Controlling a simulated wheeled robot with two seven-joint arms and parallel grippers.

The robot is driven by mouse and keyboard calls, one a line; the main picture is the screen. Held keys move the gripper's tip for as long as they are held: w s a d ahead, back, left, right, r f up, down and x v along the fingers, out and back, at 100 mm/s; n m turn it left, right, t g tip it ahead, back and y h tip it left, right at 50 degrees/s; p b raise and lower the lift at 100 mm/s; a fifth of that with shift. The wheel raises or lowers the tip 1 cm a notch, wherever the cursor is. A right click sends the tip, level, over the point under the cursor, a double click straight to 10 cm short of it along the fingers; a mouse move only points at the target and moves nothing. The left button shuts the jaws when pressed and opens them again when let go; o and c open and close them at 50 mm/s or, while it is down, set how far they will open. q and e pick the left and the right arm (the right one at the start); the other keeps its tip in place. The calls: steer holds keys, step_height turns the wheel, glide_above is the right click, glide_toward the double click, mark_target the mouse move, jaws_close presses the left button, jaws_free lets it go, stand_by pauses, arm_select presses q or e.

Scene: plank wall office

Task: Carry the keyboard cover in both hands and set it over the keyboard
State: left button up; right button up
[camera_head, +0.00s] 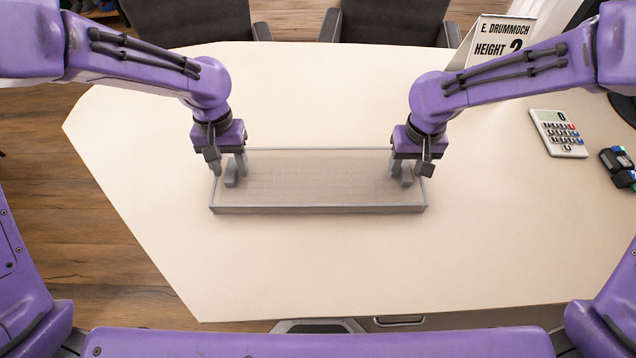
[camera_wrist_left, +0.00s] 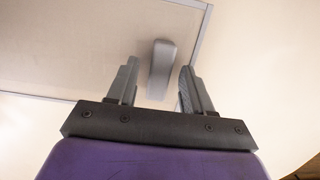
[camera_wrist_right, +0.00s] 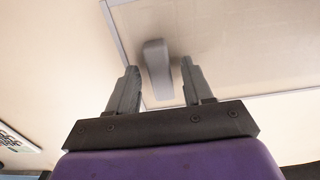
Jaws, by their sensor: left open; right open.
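The keyboard cover (camera_head: 318,208) is a shallow, see-through box with grey edges, lying level on the cream desk. A faint key grid shows through its top, so the keyboard (camera_head: 315,178) appears to be beneath it. A grey handle stands at each end: the left handle (camera_wrist_left: 162,68) and the right handle (camera_wrist_right: 156,68). My left gripper (camera_head: 229,172) is open, its fingers either side of the left handle with gaps. My right gripper (camera_head: 411,174) is open, its fingers either side of the right handle with gaps.
A calculator (camera_head: 558,134) and a small dark device (camera_head: 620,166) lie on the desk (camera_head: 330,270) at the right. A name sign (camera_head: 495,45) stands at the back right. Two dark chairs are behind the desk. The desk in front of the cover is clear.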

steer(key=shift+r, duration=0.35)
arm_select(q)
step_height(320, 180, up, 12)
steer(key=w, duration=0.1)
steer(key=shift+w, duration=0.4)
arm_select(e)
step_height(320, 180, up, 11)
steer(key=shift+r, duration=0.15)
arm_select(q)
steer(key=shift+f, duration=0.1)
